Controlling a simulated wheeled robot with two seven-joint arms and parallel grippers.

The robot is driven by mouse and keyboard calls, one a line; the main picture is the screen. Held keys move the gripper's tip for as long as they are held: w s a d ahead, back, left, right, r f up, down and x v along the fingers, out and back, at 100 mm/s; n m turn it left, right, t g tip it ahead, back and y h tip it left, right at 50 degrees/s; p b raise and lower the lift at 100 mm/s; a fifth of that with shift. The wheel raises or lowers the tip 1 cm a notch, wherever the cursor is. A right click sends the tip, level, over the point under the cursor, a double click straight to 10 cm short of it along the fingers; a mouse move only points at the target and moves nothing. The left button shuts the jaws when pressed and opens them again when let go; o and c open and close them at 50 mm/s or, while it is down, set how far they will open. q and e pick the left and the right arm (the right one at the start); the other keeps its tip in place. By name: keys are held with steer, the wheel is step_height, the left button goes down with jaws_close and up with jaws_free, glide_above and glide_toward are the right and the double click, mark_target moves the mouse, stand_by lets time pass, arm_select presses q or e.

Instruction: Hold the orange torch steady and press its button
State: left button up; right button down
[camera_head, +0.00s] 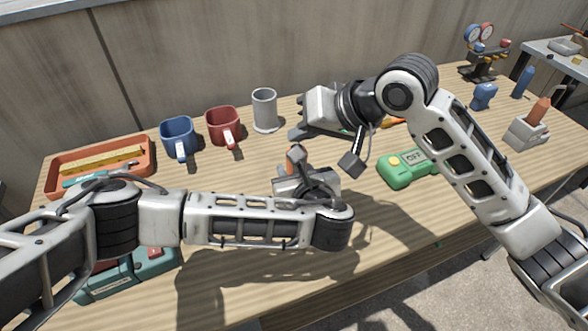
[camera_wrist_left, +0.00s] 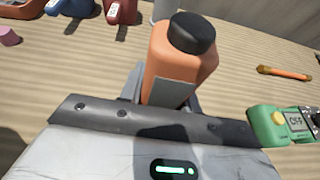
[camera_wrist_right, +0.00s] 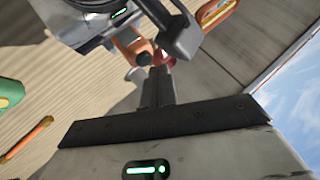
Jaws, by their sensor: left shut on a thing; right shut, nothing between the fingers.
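The orange torch (camera_wrist_left: 172,72) has a black cap and stands up between the fingers of my left gripper (camera_wrist_left: 165,100) in the left wrist view. In the head view only a small orange part of the torch (camera_head: 291,161) shows above my left gripper (camera_head: 297,172); my arm hides the rest. My right gripper (camera_head: 294,132) is shut and empty, just beyond and above the torch, apart from it. In the right wrist view the shut fingers (camera_wrist_right: 159,78) point towards the torch (camera_wrist_right: 128,46), which is partly covered by my left gripper. I cannot make out the button clearly.
A green meter reading OFF (camera_head: 397,171) lies to the right. An orange-handled tool (camera_head: 392,122) lies behind it. A blue mug (camera_head: 178,134), red mug (camera_head: 222,124) and grey cup (camera_head: 264,110) stand behind. An orange tray (camera_head: 60,187) is at left; a gauge set (camera_head: 482,50) stands far right.

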steer(key=shift+r, duration=2.95)
arm_select(q)
steer(key=o, duration=1.7)
steer(key=shift+c, duration=0.2)
arm_select(e)
steer(key=shift+r, duration=0.1)
arm_select(q)
steer(key=p+v, duration=0.7)
steer(key=v, duration=0.2)
arm_select(e)
step_height(320, 180, up, 7)
